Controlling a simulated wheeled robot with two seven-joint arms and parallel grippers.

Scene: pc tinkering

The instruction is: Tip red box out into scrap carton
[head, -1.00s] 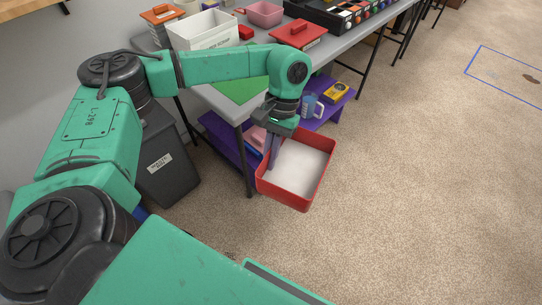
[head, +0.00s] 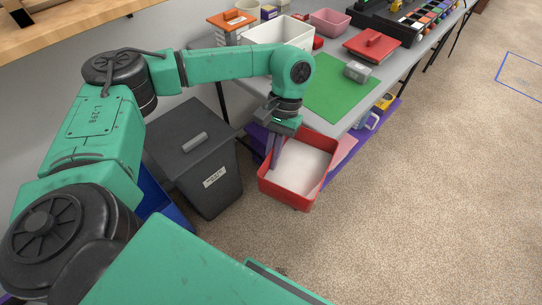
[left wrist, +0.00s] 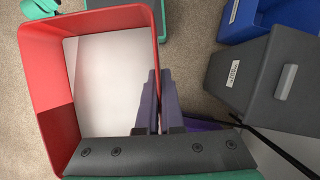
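The red box (head: 290,192) is an open rectangular tray with a white inside. It hangs above the carpet in front of the table corner, roughly level. My left gripper (head: 275,154) is shut on the box's wall, one finger on each side. In the left wrist view the fingers (left wrist: 160,100) pinch the right-hand wall of the red box (left wrist: 40,60). I cannot tell whether the white surface is its contents or its floor. A white open carton (head: 281,36) stands on the table; I cannot tell whether it is the scrap carton. My right gripper is out of view.
A dark grey lidded bin (head: 200,165) stands left of the held box, with a blue bin (head: 160,195) beside it. The grey table (head: 400,62) carries a green mat (head: 338,88) and a red lidded box (head: 373,44). Open carpet (head: 440,210) lies to the right.

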